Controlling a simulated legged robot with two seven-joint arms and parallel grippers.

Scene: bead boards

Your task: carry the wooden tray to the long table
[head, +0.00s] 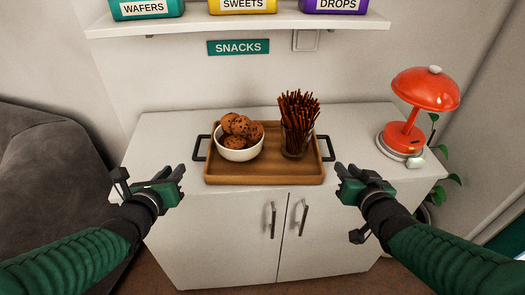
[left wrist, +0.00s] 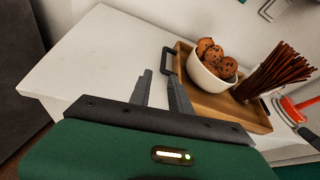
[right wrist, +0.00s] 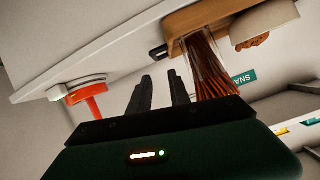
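The wooden tray (head: 263,170) sits on the white cabinet top, with a dark handle at each end. On it stand a white bowl of cookies (head: 240,154) and a glass of thin brown sticks (head: 298,139). My left gripper (head: 174,177) is open and empty, just left of and in front of the left handle (head: 201,148). In the left wrist view its fingers (left wrist: 160,90) are apart near that handle. My right gripper (head: 347,176) is open and empty, close to the right handle (head: 326,148). Its fingers (right wrist: 162,92) show apart in the right wrist view. The long table is not in view.
A red lamp (head: 403,136) stands at the cabinet's right end, with a plant (head: 440,180) beyond. A shelf (head: 240,23) with several labelled containers hangs above the tray. A grey sofa (head: 60,180) is at the left. The cabinet top left of the tray is bare.

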